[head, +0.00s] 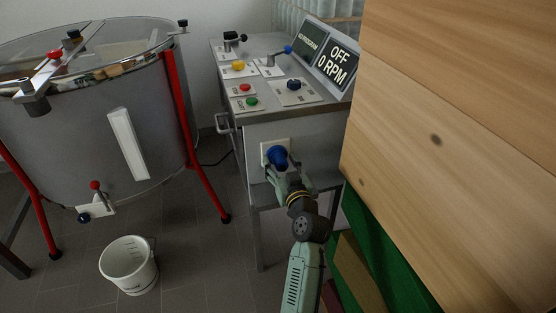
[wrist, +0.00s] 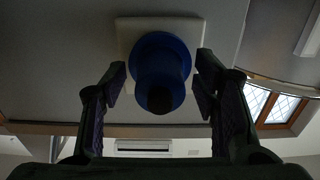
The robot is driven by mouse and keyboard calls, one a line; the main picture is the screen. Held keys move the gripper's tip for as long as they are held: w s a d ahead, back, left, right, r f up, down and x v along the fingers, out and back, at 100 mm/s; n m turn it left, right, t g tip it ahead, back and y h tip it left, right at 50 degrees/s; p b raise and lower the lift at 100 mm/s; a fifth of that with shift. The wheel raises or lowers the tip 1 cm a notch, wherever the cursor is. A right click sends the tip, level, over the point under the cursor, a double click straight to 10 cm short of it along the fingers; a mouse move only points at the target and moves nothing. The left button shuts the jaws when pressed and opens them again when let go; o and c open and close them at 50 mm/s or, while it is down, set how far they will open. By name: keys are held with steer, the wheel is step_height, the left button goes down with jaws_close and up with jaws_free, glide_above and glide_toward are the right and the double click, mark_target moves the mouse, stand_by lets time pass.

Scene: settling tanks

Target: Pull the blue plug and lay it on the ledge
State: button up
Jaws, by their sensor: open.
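The blue plug (head: 277,156) sits in a pale socket plate (head: 265,149) on the front face of the control desk. In the wrist view the plug (wrist: 161,75) is seen end-on, in front of the socket plate (wrist: 127,38). My gripper (head: 283,170) is at the plug. In the wrist view my gripper (wrist: 160,88) is open, with one finger on each side of the plug and a gap showing beside it. I cannot tell which surface is the ledge; the desk's top (head: 262,110) carries several controls.
A steel tank (head: 70,130) with red legs stands left, with a white bucket (head: 130,265) on the floor. A large wooden box (head: 450,130) closes off the right side, close to my arm. A display (head: 337,68) reads OFF, 0 RPM.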

mark_target(283, 167)
steer(key=shift+c, duration=0.2)
jaws_close()
stand_by(0.4)
steer(key=shift+s, duration=0.15)
steer(key=shift+b+v, duration=0.55)
steer(key=shift+v, duration=2.3)
